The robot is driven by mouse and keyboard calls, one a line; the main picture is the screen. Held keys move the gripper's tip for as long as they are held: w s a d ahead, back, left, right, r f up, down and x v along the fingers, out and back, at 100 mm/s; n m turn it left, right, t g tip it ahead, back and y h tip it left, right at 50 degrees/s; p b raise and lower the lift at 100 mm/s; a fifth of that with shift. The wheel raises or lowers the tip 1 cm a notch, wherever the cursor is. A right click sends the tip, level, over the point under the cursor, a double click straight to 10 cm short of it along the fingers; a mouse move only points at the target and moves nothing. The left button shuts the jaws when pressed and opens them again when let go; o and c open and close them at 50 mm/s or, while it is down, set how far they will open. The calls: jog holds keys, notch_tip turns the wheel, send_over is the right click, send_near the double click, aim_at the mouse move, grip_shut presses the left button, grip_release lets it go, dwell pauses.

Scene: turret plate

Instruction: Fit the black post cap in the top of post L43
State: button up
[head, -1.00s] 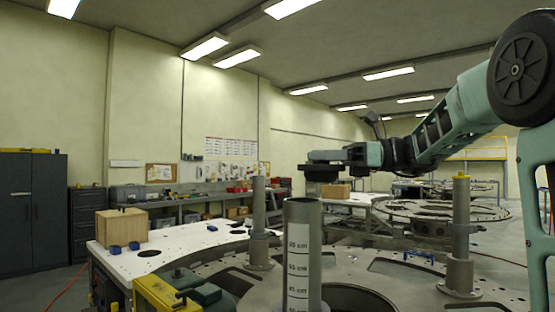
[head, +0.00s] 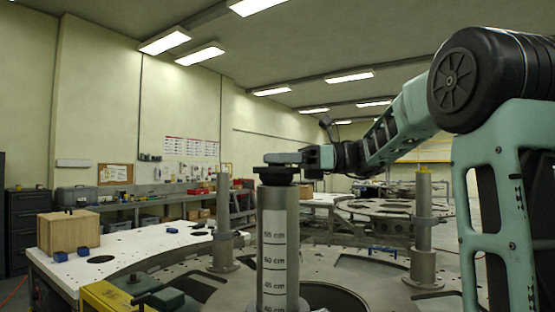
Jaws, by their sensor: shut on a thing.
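The black post cap (head: 276,176) is in my gripper (head: 284,159), which is shut on it from above. The cap is at the top of the nearest grey post (head: 278,225), which stands upright and has a white centimetre scale on its side. The cap's wide upper part shows above the post's rim, and its lower edge meets the rim in the picture. I cannot tell whether it touches, sits in the opening or hovers just over it. The post's opening is hidden. No L43 label is readable.
Other grey posts stand at the left (head: 223,230) and right (head: 422,235) on the turret plate (head: 350,265). A wooden box (head: 68,232) and blue blocks are on the white table at left. A yellow clamp-like block (head: 107,296) is at the front left.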

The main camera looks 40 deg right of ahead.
jog(key=shift+f+b, duration=0.35)
jog(key=shift+f, duration=0.35)
jog(key=shift+s+d+r+p, duration=0.1)
jog(key=shift+p, duration=0.65)
dwell(0.6)
jog(key=shift+f+b, duration=0.35)
jog(key=shift+f, duration=0.3)
dwell(0.4)
jog(key=o, duration=0.8)
jog(key=p+v, duration=0.4)
jog(key=v, duration=0.7)
jog(key=shift+p, duration=0.3)
dwell(0.5)
